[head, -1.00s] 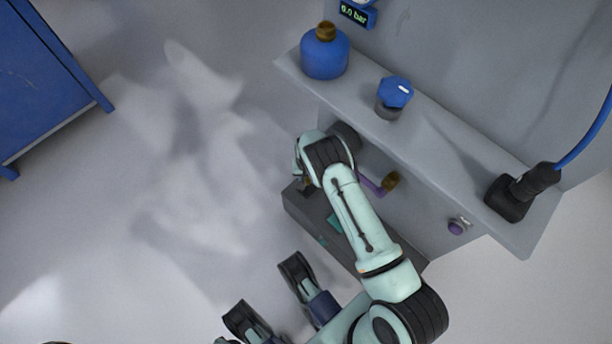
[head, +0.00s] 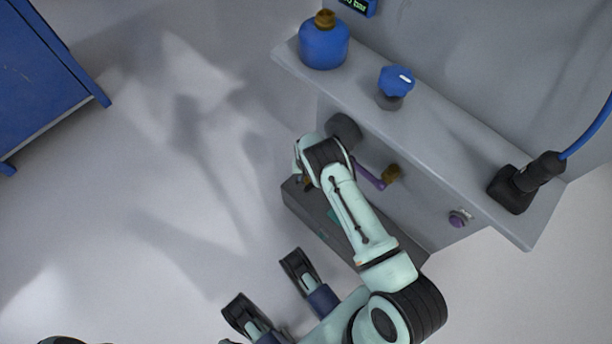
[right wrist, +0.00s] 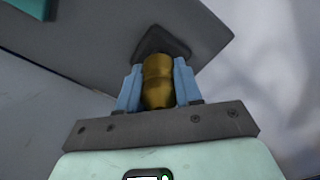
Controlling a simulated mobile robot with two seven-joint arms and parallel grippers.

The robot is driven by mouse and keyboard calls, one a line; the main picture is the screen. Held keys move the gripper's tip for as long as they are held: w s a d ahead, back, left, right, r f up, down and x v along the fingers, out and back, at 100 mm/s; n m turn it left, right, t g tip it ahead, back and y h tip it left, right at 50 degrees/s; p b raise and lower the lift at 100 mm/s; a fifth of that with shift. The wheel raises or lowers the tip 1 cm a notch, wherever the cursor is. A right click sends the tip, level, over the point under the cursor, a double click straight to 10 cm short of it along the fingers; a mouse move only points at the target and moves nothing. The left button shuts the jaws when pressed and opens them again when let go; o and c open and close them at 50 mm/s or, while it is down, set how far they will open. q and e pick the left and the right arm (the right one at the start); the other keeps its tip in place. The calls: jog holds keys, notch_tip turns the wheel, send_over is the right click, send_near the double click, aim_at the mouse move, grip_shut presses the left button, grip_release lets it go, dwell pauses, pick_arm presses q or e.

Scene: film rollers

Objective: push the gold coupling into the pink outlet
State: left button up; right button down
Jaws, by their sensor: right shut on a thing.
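The gold coupling (right wrist: 158,85) is upright in the right wrist view, between the two blue fingers of my right gripper (right wrist: 159,82), which is shut on it. A dark angular shape (right wrist: 165,42) lies just beyond its far end; I cannot tell whether they touch. In the head view my right gripper (head: 306,183) is mostly hidden under its own wrist, with a bit of gold showing there. My left gripper is not in view.
A grey shelf (head: 440,140) carries a blue bottle (head: 323,46), a blue knob (head: 396,82) and a black plug (head: 512,190) with a blue cable. A blue cabinet (head: 45,75) stands left.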

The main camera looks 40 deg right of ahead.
jog(key=shift+w+d+r+t+h+p, duration=0.1)
jog(key=shift+w+d+t+h+p, duration=0.1)
jog(key=shift+t+h+p, duration=0.45)
jog(key=shift+w+d+p, duration=0.1)
jog(key=shift+p, duration=0.5)
jog(key=shift+w, duration=0.1)
jog(key=shift+s+a, duration=0.25)
jog(key=shift+s, duration=0.05)
dwell(0.4)
